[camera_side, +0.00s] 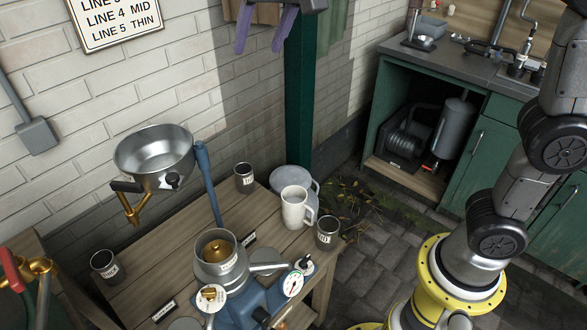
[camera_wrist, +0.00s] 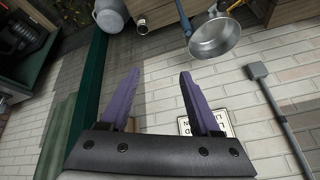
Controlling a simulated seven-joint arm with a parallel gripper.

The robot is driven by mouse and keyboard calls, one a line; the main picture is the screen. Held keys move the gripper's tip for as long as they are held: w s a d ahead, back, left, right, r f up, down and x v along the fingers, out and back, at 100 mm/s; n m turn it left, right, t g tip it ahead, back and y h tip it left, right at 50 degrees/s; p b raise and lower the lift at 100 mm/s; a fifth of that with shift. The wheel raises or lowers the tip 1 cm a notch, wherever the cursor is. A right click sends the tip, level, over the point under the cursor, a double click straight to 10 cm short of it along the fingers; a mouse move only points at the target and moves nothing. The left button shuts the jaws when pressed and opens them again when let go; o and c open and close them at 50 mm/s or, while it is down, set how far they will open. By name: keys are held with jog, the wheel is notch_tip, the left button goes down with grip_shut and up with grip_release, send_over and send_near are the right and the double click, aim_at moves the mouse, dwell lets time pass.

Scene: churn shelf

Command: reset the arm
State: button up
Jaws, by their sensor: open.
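My gripper (camera_side: 264,30) is at the top of the side view, raised well above the wooden bench. Its two purple fingers point down and are apart, with nothing between them. In the wrist view my gripper (camera_wrist: 153,95) also shows open and empty, with the white brick wall behind it. No object touches the fingers. My yellow-ringed base stands at the lower right of the side view.
The wooden bench (camera_side: 150,262) holds a blue machine (camera_side: 238,292), a white jug (camera_side: 296,208) and several dark cups. A steel bowl (camera_side: 153,150) is held above it. A green post (camera_side: 300,110) stands behind. A green cabinet (camera_side: 470,160) is at right.

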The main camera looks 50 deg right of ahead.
jog(key=s+d+f, duration=0.3)
jog(key=s+d, duration=0.8)
jog(key=s, duration=0.3)
jog(key=s+f+n, duration=0.5)
jog(key=s+f, duration=0.5)
jog(key=f, duration=0.2)
jog(key=shift+s+f+y, duration=0.2)
jog(key=shift+s+y, duration=0.05)
jog(key=shift+y, duration=0.15)
